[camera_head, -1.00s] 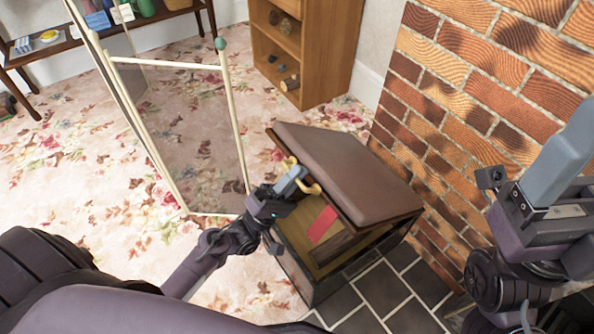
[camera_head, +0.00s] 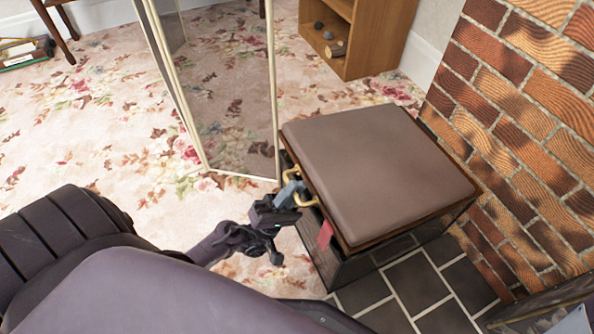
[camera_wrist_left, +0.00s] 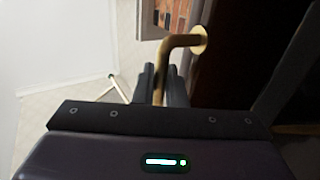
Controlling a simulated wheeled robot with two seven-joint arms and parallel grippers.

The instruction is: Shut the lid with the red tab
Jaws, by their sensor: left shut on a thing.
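The box (camera_head: 345,273) stands on dark tiles beside the brick wall. Its brown padded lid (camera_head: 375,165) lies nearly level over the box, with a dark glassy band showing under its front edge; I cannot tell whether it is fully down. The red tab (camera_head: 325,235) hangs at the lid's front edge. My left gripper (camera_head: 290,192) is shut on this handle. In the left wrist view the brass handle (camera_wrist_left: 180,42) passes between the fingers (camera_wrist_left: 160,85). My right gripper is out of view.
A folding screen with pale frames (camera_head: 275,95) stands just behind and left of the box. The brick wall (camera_head: 520,120) is close on the right. A wooden shelf (camera_head: 350,50) stands at the back. Flowered carpet (camera_head: 90,130) lies open at left.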

